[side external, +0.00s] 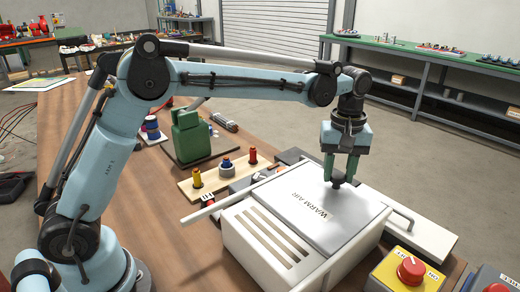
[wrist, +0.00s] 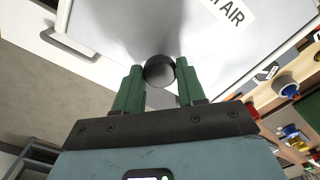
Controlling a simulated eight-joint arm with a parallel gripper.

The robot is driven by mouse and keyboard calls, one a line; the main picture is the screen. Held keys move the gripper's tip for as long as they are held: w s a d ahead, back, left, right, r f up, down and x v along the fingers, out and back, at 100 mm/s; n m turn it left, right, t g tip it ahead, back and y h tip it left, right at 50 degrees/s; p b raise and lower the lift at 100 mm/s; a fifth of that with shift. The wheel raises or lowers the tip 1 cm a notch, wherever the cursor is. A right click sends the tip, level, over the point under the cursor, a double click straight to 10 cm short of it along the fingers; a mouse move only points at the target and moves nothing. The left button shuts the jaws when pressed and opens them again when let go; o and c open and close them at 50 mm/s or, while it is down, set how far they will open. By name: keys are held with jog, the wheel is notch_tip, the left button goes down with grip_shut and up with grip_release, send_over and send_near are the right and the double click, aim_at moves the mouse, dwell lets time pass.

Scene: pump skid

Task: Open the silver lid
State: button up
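The silver lid (side external: 310,205), marked WARM AIR, lies flat and closed on top of a white slotted box (side external: 265,243). It also fills much of the wrist view (wrist: 125,30). A round black knob (side external: 338,184) stands on the lid near its far side. My gripper (side external: 341,172) points down over the knob, with its green fingers on either side of it. In the wrist view the knob (wrist: 159,71) sits between the fingertips and both appear to touch it.
A yellow box with a red knob (side external: 410,270) stands to the right of the white box. A bar handle (wrist: 70,45) sticks out beside the lid.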

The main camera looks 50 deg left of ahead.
grip_shut()
jog(key=s, duration=1.6)
jog(key=o, duration=0.7)
grip_release()
jog(key=shift+w, duration=0.1)
notch_tip(320, 180, up, 12)
jog(key=shift+r, duration=0.1)
